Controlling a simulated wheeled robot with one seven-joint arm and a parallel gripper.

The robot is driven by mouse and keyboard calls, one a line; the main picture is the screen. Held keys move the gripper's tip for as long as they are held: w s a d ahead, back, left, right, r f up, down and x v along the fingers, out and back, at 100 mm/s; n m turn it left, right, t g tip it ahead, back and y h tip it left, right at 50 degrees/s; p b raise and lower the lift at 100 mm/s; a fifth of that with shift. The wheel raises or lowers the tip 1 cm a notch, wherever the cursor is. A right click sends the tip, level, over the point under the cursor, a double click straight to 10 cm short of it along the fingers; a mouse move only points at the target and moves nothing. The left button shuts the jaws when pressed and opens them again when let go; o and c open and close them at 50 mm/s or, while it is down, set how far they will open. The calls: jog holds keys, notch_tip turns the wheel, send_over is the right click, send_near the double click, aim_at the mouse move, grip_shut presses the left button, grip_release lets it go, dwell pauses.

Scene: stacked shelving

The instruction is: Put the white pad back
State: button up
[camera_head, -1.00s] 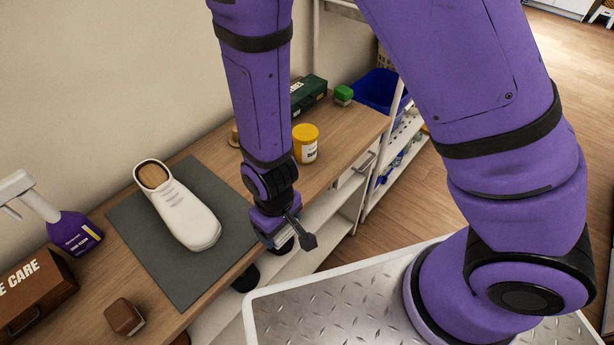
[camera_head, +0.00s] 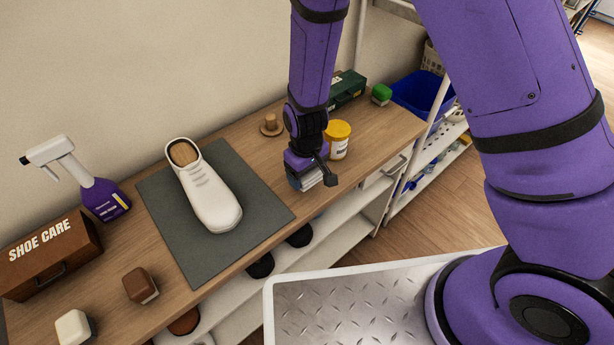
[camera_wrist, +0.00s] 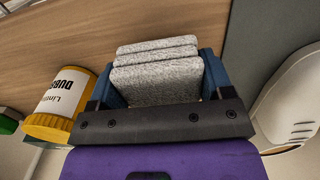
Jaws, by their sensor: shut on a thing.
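My gripper (camera_head: 318,182) is shut on a pale, speckled grey-white pad (camera_wrist: 156,78) made of several stacked layers. In the wrist view the pad sits between the two blue fingers, over the wooden bench top. In the head view the gripper is above the bench near its front edge, between the grey mat and the yellow-lidded jar, and the held pad (camera_head: 307,181) shows only in part. I cannot tell which pale thing is the named pad.
A white shoe (camera_head: 208,190) lies on the grey mat (camera_head: 185,250). The jar (camera_head: 338,140) and a wooden stand (camera_head: 271,126) are close to my gripper. A brown block (camera_head: 140,286), spray bottle (camera_head: 100,197) and shoe-care box (camera_head: 45,255) stand left. A green block (camera_head: 381,94) is farther back.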

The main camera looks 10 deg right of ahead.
aim_at(307, 178)
jog(key=shift+w, duration=0.55)
jog(key=shift+w+f, duration=0.15)
jog(key=shift+f, duration=1.65)
jog(key=shift+f, duration=0.1)
jog(key=o, duration=1)
jog(key=shift+o, duration=0.2)
